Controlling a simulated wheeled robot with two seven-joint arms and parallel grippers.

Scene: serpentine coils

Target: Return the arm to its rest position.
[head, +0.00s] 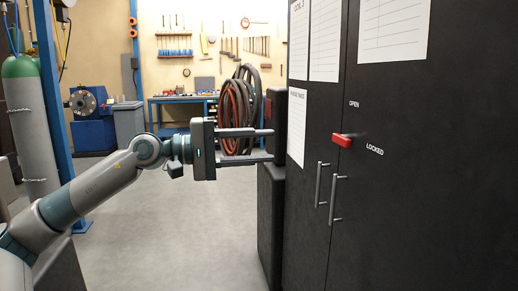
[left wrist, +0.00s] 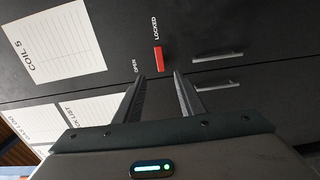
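My left gripper (head: 268,146) reaches in from the left at mid height, in front of a black cabinet (head: 420,215). Its two fingers are apart with nothing between them. The left wrist view also shows the left gripper (left wrist: 160,82) open and empty, pointing at the cabinet front. A red latch handle (head: 342,140) sits on the cabinet between the words OPEN and LOCKED. It also shows in the left wrist view (left wrist: 158,59), beyond the fingertips and apart from them. My right gripper is not in either view.
The cabinet doors look shut, with two bar handles (head: 327,195) below the latch. Coiled hoses (head: 240,110) and a blue workbench (head: 180,105) stand behind the gripper. A green-topped gas cylinder (head: 28,130) and blue post are at left. The grey floor (head: 185,235) in the middle is clear.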

